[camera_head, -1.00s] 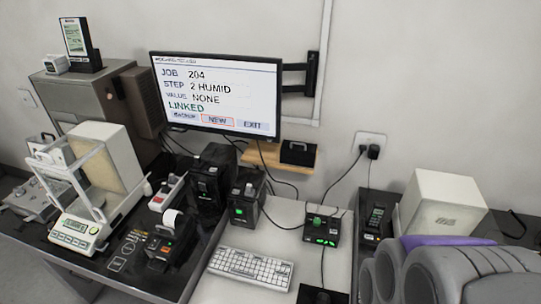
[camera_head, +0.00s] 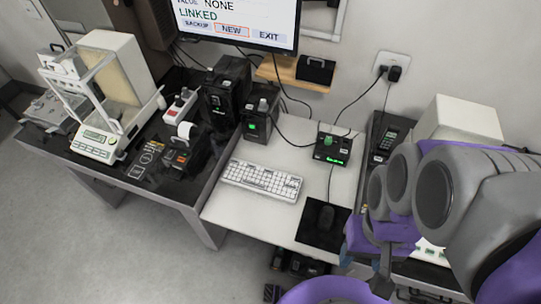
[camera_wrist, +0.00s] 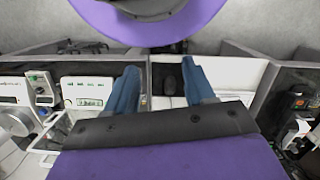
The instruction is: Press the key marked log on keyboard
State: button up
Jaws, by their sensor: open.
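The white keyboard (camera_head: 262,181) lies on the pale middle desk in the head view. Its key markings are too small to read, so I cannot pick out the log key. My gripper (camera_wrist: 161,80) shows in the wrist view with two blue fingers spread apart and nothing between them in its grasp. Beyond the gap the black mouse (camera_wrist: 170,83) shows on its dark pad. In the head view my arm is at the right, to the right of the keyboard and apart from it.
The monitor (camera_head: 237,20) shows LINKED with NEW outlined. A mouse pad (camera_head: 306,236) lies right of the keyboard. A black box with a green button (camera_head: 333,146) and dark devices (camera_head: 262,120) stand behind. A label printer (camera_head: 182,157) and balance (camera_head: 97,144) stand left.

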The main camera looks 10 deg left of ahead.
grip_shut()
dwell(1.4)
